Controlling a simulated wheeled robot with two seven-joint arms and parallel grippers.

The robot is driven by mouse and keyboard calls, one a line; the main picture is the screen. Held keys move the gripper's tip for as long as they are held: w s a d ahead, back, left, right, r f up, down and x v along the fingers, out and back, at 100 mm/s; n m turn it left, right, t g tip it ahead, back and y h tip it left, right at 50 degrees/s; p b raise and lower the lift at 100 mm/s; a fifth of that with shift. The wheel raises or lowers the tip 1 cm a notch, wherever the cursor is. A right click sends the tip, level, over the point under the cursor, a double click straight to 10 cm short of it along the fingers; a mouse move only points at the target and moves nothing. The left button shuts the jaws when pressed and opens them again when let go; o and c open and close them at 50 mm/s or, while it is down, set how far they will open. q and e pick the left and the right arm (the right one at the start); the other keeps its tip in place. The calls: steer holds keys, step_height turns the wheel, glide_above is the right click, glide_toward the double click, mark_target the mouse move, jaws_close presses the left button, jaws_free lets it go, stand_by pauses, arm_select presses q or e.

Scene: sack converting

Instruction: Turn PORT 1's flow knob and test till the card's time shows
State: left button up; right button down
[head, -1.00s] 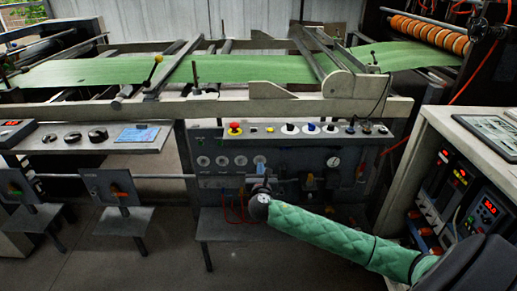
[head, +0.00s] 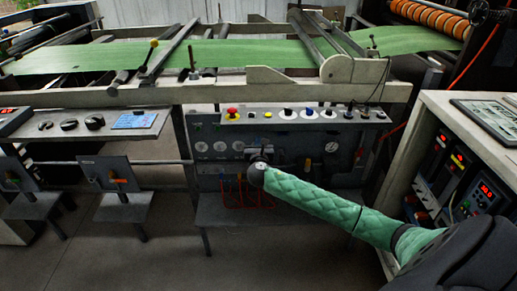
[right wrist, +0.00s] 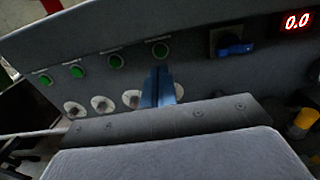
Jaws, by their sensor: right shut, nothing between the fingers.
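The grey control panel (head: 290,150) stands under the green web in the head view. It carries a row of round white dials or knobs (head: 220,147). In the right wrist view these show as white discs (right wrist: 75,110) below a row of green buttons (right wrist: 115,61). Labels are too small to read, so I cannot tell which is PORT 1. My right gripper (right wrist: 160,75) is shut and empty. Its blue fingers stand in front of the discs, between the third and fourth, below the rightmost green button. I cannot tell whether they touch anything. My left gripper is out of view.
A blue card or screen (head: 135,120) lies on the left shelf. A red display (right wrist: 297,21) reads 0.0, beside a blue-handled switch (right wrist: 235,47). A red button (head: 232,112) tops the panel. Red hoses (head: 240,200) hang below. A cabinet with displays (head: 445,165) stands right.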

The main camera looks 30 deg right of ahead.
steer(key=shift+x, duration=3)
steer(key=shift+d, duration=0.1)
